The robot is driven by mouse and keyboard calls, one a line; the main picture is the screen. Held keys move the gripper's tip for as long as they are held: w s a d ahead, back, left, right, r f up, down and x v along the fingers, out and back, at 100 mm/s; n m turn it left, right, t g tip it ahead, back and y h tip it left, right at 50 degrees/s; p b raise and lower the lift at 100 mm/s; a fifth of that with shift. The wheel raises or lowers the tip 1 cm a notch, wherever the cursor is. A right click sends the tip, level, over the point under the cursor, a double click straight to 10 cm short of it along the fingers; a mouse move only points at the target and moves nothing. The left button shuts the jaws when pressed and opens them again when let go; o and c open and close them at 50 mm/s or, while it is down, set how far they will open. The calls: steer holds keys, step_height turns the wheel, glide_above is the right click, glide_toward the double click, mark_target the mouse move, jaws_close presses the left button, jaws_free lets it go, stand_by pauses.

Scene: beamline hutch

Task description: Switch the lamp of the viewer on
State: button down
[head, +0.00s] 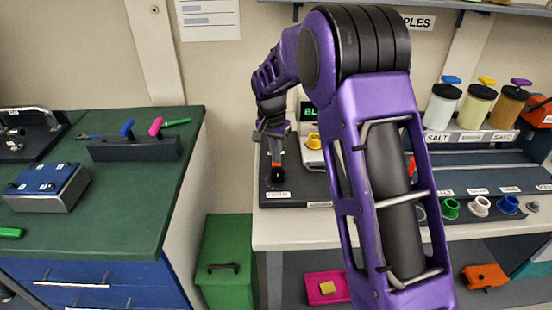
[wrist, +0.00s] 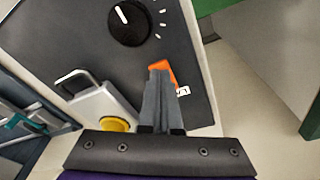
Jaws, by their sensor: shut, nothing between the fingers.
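My gripper (wrist: 159,72) is shut and empty, its grey fingertips pointing down at a dark panel (wrist: 80,35). An orange part (wrist: 165,69), perhaps a switch, shows right at the fingertips and is partly hidden by them. I cannot tell whether they touch. A white label (wrist: 183,90) beside it is partly covered. A black knob (wrist: 128,24) with a white pointer and dial marks sits farther along the panel. In the head view my gripper (head: 275,157) is over the same panel, near the orange part (head: 277,168). No lit lamp is evident.
A white device with a yellow round part (wrist: 115,124) and handle stands close beside my gripper. A green display (head: 308,111) is behind it. Jars (head: 442,106) and coloured rings (head: 480,206) are on the right. A green counter (head: 110,225) is left; a green bin (head: 225,262) stands between.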

step_height(320, 180, up, 7)
steer(key=p, duration=0.4)
steer(key=shift+p, duration=0.35)
stand_by(0.3)
